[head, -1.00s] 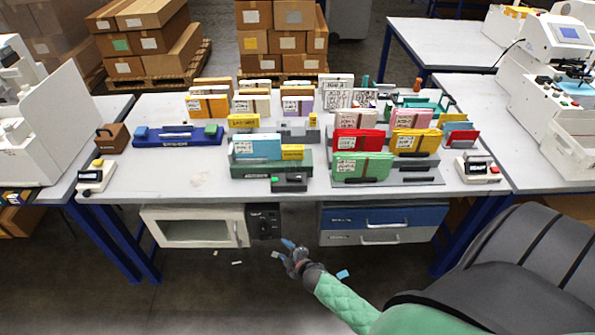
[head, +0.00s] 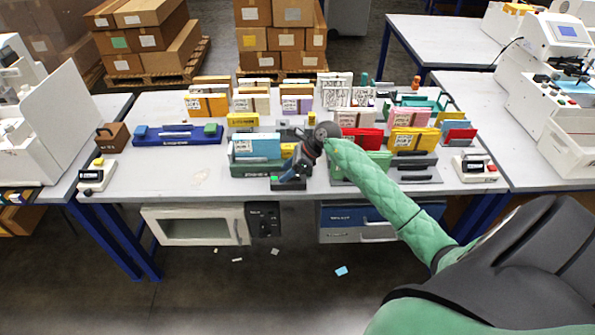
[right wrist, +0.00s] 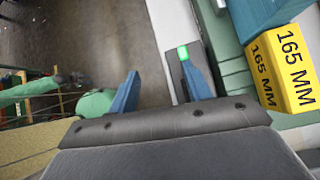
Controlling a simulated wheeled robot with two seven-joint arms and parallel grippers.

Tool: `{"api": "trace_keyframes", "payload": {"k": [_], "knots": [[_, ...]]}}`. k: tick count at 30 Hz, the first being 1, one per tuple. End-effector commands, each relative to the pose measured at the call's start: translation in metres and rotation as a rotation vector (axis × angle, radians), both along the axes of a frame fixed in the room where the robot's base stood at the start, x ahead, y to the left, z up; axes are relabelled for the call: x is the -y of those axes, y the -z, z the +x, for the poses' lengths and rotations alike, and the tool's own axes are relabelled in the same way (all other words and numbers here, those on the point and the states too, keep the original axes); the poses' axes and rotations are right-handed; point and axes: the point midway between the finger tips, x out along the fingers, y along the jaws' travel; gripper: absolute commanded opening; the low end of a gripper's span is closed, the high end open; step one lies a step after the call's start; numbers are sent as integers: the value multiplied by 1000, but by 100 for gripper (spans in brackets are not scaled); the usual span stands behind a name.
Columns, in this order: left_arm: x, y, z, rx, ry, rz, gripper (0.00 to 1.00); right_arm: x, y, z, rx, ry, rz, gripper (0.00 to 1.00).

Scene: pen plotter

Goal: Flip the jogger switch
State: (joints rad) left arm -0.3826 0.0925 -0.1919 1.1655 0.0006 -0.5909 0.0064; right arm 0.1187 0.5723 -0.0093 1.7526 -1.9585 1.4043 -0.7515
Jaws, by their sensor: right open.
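A small dark box with a lit green patch (head: 275,179), which looks like the jogger's switch box, sits at the table's front edge, before the grey-green jogger tray (head: 260,171). The green patch also shows in the right wrist view (right wrist: 183,52), close by one fingertip. My right gripper (head: 289,176) is over this box, its blue fingers pointing down at it. In the right wrist view its fingers (right wrist: 162,88) are apart with nothing between them. The fingers hide part of the box, and I cannot tell whether they touch it. A blurred dark end of a green arm, probably my left gripper (right wrist: 72,79), shows there too.
A yellow block (right wrist: 286,68) marked 165 MM and a blue block stand close to the right gripper. Red folders (head: 360,140) and yellow folders (head: 413,141) stand to the right. The front left of the table (head: 150,175) is mostly clear.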

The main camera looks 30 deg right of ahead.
Motion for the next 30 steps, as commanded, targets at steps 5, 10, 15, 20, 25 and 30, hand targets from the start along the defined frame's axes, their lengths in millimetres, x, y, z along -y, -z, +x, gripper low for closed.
{"api": "trace_keyframes", "payload": {"k": [5,10,15,20,25,30], "knots": [[0,1,7,13,1,-1,49,52,-24,-3,-47,-78,-248,49],[1,1,13,18,0,-2,49,72,-32,-6,-77,-102,-336,49],[1,4,3,22,2,-3,49,70,-25,-5,-79,-102,-340,49],[-11,18,-16,18,8,6,49,63,-9,-2,-82,-103,-338,49],[-15,24,-38,2,8,8,49,56,11,3,-79,-101,-337,49],[-19,28,-55,-11,7,11,49,51,27,7,-78,-101,-338,49]]}}
